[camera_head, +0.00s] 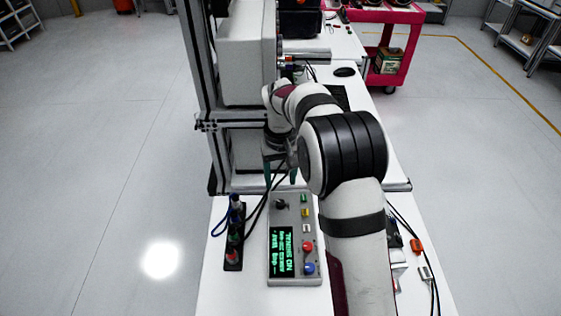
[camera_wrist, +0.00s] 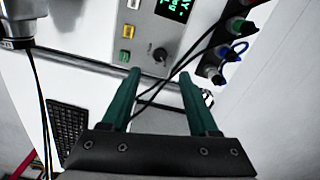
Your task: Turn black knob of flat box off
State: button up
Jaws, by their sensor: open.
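The flat box (camera_head: 294,262) is a grey panel lying on the white table, with a lit green text display (camera_head: 281,251) and several coloured buttons. Its black knob (camera_head: 281,204) sits at the box's far left corner. In the wrist view the knob (camera_wrist: 160,54) shows beyond the fingertips, beside the display. My gripper (camera_wrist: 160,74) has two green fingers spread apart with nothing held between them. In the head view my gripper (camera_head: 281,182) is just past the far end of the box, pointing down, apart from the knob.
A black strip with coloured plugs (camera_head: 234,235) stands left of the box, with dark cables running past the knob. A metal frame with a grey cabinet (camera_head: 247,60) rises behind. A keyboard (camera_wrist: 66,135) lies at left in the wrist view. Loose connectors (camera_head: 417,246) lie at right.

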notch_tip(320, 180, up, 7)
dwell(0.4)
jog(key=s+d+r+m, duration=0.25)
jog(key=s+r, duration=0.25)
jog(key=s, duration=0.5)
jog(key=s+d+f+m+y, duration=0.1)
jog(key=s+m, duration=0.1)
jog(key=s, duration=1)
jog(key=s+d+f+m, duration=0.2)
jog(key=s+m, duration=0.1)
jog(key=s, duration=0.9)
jog(key=shift+f+y, duration=0.25)
jog(key=shift+y, duration=0.15)
